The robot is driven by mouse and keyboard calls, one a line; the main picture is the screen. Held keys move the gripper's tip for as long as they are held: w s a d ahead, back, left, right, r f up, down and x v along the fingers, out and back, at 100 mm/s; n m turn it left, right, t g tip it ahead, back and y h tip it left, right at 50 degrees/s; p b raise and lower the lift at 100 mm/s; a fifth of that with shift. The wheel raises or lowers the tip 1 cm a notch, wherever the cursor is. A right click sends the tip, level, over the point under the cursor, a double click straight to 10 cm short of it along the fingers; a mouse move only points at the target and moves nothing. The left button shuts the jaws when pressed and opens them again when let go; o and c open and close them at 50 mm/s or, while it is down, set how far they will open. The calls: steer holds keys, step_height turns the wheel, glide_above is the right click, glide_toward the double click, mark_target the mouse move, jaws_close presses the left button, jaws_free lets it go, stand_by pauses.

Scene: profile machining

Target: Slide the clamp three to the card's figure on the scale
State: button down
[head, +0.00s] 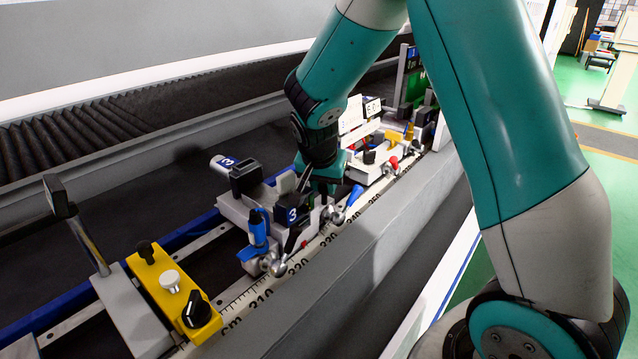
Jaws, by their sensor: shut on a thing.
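Clamp three (236,207), grey and black with "3" labels, sits on the rail beside the scale (262,297). It has a blue-handled part (257,228) at its front left and a blue lever (354,195) at its right. The scale figures 310, 320, 330 and 340 show along its near side; its exact reading cannot be told. My gripper (312,188) points down at the clamp's right part and is shut on it. The fingertips are partly hidden. White cards (372,107) stand beyond my gripper; their writing is too small to read surely.
A yellow block (172,290) with black and white knobs crosses the rail at front left. Another clamp (378,160) with red and yellow parts stands further along the rail at right. A grey wall (330,275) runs along the near side. The rail between yellow block and clamp three looks free.

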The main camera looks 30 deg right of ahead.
steer(key=c, duration=0.9)
jaws_free()
steer(key=shift+r, duration=0.15)
steer(key=b+v, duration=0.1)
steer(key=v, duration=1.6)
steer(key=s+a+f+n+g+y, duration=0.1)
steer(key=s+a+n+y, duration=0.1)
steer(key=s+a+n, duration=0.2)
steer(key=s+a+f+n+g+y, duration=0.1)
steer(key=s+a+n, duration=0.4)
steer(key=s, duration=0.6)
steer(key=s+a+f+n+y, duration=0.2)
steer(key=s+a+n+y, duration=0.2)
steer(key=s+n, duration=0.3)
steer(key=shift+s+a+f+n+g+y, duration=0.3)
steer(key=shift+a+f+n+g, duration=0.1)
steer(key=shift+a+n, duration=0.25)
